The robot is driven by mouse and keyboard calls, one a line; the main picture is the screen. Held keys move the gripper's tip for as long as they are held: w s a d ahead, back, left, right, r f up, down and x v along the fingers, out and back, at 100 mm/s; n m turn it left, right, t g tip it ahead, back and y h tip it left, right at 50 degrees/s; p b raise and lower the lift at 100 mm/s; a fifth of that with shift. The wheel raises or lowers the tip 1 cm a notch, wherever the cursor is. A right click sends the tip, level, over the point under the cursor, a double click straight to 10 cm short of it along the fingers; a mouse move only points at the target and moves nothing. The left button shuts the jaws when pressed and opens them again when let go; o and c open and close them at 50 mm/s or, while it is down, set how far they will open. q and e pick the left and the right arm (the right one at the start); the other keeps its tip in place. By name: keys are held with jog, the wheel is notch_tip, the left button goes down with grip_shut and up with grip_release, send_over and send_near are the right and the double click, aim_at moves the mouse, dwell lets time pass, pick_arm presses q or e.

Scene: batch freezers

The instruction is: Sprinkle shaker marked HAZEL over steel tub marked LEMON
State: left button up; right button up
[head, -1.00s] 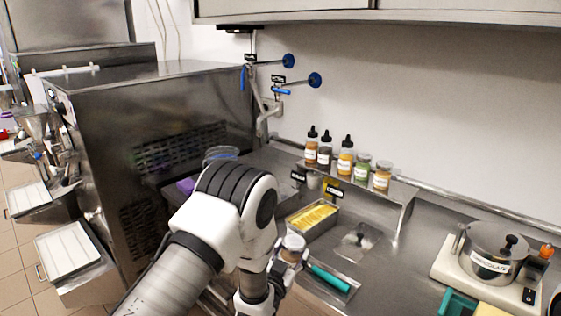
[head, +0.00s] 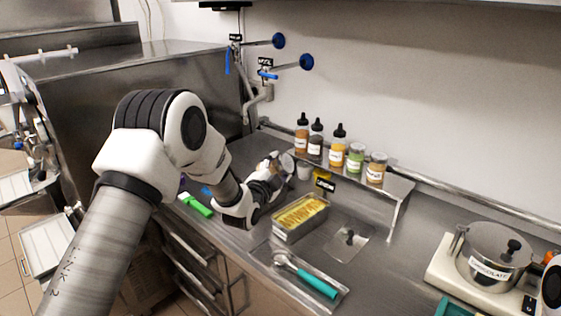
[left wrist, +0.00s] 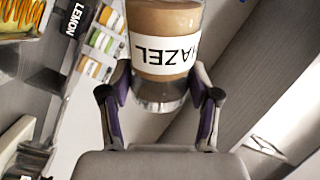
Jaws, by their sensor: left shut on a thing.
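My left gripper (head: 279,166) is shut on the HAZEL shaker, a clear jar with brown contents and a white label. In the left wrist view the HAZEL shaker (left wrist: 165,50) sits between the fingers, its label upside down in the picture. In the head view the gripper mostly hides it, and its tilt is unclear. The steel tub (head: 303,231) holds yellow ridged contents and stands on the counter, below and right of the gripper. A black LEMON tag (left wrist: 75,18) shows in the left wrist view beside the yellow contents (left wrist: 18,22). My right gripper is out of view.
A steel shelf (head: 400,188) with several bottles and jars stands behind the tub. A teal-handled scoop (head: 318,284) lies on a tray in front. A green-handled tool (head: 196,205) lies at left. A lidded CHOCOLATE pot (head: 495,256) stands at right.

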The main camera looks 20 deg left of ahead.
pick_arm(q)
notch_tip(320, 180, down, 10)
jog(key=m+b, duration=0.4)
jog(key=m, duration=0.8)
jog(key=shift+s+b, duration=0.15)
jog(key=shift+b, duration=0.15)
